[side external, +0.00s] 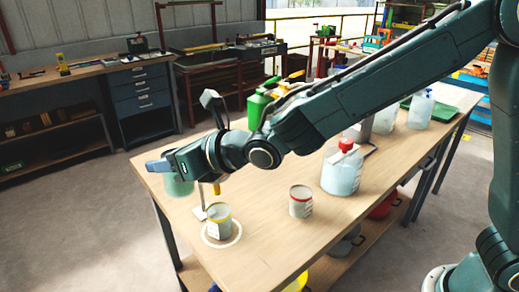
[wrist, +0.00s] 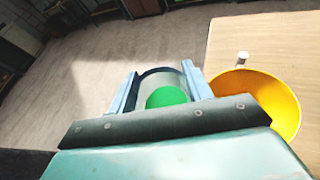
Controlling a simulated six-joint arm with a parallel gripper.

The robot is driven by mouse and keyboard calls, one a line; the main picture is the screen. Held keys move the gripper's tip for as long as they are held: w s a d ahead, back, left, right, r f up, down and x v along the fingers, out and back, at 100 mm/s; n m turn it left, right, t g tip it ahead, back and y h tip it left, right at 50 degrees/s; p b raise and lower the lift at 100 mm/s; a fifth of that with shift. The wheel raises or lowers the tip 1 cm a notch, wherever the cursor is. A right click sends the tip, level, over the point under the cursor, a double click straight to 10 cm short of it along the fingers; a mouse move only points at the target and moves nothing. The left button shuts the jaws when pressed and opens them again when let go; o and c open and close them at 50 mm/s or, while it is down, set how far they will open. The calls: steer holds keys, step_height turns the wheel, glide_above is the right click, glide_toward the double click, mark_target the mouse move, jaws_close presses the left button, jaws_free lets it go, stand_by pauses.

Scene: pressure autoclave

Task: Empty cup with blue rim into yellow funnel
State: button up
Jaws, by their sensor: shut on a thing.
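My gripper (wrist: 160,88) is shut on a cup (wrist: 177,78), seen between the fingers in the wrist view with a dark rim and bright green contents. In the side view my gripper (side external: 158,166) holds it above the table's left end, its greenish lower part (side external: 179,186) showing below. Its rim colour is hard to confirm. The yellow funnel (wrist: 268,98) is wide and open, just right of the held cup in the wrist view. In the side view only its narrow spout (side external: 217,189) shows below my wrist; the rest is hidden.
A cup with a yellow rim (side external: 218,224) stands in a white ring below the spout, beside a stand. A cup with a red rim (side external: 300,202) and a red-capped bottle (side external: 342,172) stand to the right. Green bottles are behind my arm.

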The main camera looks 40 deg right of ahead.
steer(key=shift+w+d+r+m, duration=0.15)
steer(key=shift+d+r+m, duration=0.35)
steer(key=shift+r, duration=0.4)
steer(key=shift+w+d+r+m+y, duration=0.1)
steer(key=shift+d+r+m+y, duration=0.2)
steer(key=shift+r, duration=0.5)
steer(key=shift+w+d+r+m+y, duration=0.1)
steer(key=shift+d+r+y, duration=0.3)
steer(key=shift+r, duration=0.4)
steer(key=m, duration=0.1)
steer(key=d+m+y, duration=0.1)
steer(key=m, duration=0.1)
steer(key=m+y, duration=0.1)
steer(key=shift+w+d+f+m+t, duration=0.15)
steer(key=shift+f+m+t, duration=0.15)
steer(key=shift+m, duration=0.1)
steer(key=shift+d+y, duration=0.1)
steer(key=shift+y, duration=0.3)
